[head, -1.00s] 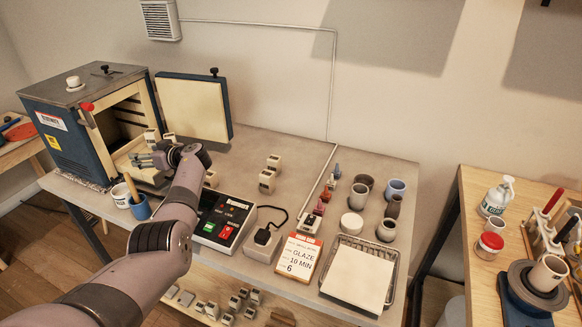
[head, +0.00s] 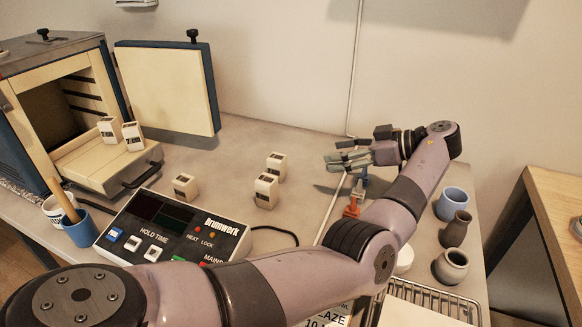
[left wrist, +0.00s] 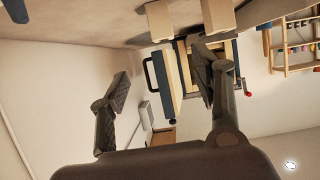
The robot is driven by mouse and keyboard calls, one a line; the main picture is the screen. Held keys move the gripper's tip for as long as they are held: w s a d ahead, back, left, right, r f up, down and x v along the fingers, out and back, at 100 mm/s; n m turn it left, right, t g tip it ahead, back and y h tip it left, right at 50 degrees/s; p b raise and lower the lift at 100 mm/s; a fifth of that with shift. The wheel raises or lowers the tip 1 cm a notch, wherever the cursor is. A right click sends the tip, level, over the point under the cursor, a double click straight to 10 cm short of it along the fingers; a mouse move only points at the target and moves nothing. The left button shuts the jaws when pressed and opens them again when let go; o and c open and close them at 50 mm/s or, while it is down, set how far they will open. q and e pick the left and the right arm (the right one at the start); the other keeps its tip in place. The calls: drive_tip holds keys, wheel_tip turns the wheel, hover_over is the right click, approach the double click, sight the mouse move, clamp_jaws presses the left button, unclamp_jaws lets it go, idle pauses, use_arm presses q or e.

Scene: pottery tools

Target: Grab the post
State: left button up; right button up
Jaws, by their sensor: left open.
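Small cream posts with dark labels stand on the grey table. In the head view, two stand close together near the middle, a rear post (head: 276,166) and a front post (head: 264,191). Another post (head: 185,187) stands left of them. Two more (head: 109,130) stand at the kiln's front tray. My left gripper (head: 338,152) is open and empty, to the right of the middle pair, its fingers pointing left. In the left wrist view, the open fingers (left wrist: 160,78) have two cream blocks (left wrist: 160,20) (left wrist: 218,15) beyond them at the top. My right gripper is not in view.
The open kiln (head: 50,110) and its door (head: 170,88) stand at the left and back. A control box (head: 170,232) is at the front. Small grey pots (head: 455,228) and a blue cup (head: 453,203) stand at the right. The table between gripper and posts looks clear.

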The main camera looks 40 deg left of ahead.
use_arm(q)
drive_tip(key=p, duration=0.2)
approach(284, 159)
drive_tip(key=p+x, duration=0.1)
drive_tip(key=x, duration=0.3)
drive_tip(key=shift+a+f, duration=0.15)
drive_tip(key=shift+a, duration=0.15)
drive_tip(key=shift+s+a+f, duration=0.1)
drive_tip(key=shift+a+f, duration=0.15)
drive_tip(key=shift+a, duration=0.2)
drive_tip(key=shift+s+a+p, duration=0.15)
drive_tip(key=shift+a+p, duration=0.2)
drive_tip(key=p+x, duration=0.1)
drive_tip(key=x, duration=0.2)
drive_tip(key=shift+s+a+f+p, duration=0.1)
drive_tip(key=shift+s+a+p, duration=0.15)
drive_tip(key=shift+p, duration=0.1)
drive_tip(key=shift+a+f, duration=0.15)
drive_tip(key=shift+a, duration=0.1)
drive_tip(key=shift+f, duration=0.1)
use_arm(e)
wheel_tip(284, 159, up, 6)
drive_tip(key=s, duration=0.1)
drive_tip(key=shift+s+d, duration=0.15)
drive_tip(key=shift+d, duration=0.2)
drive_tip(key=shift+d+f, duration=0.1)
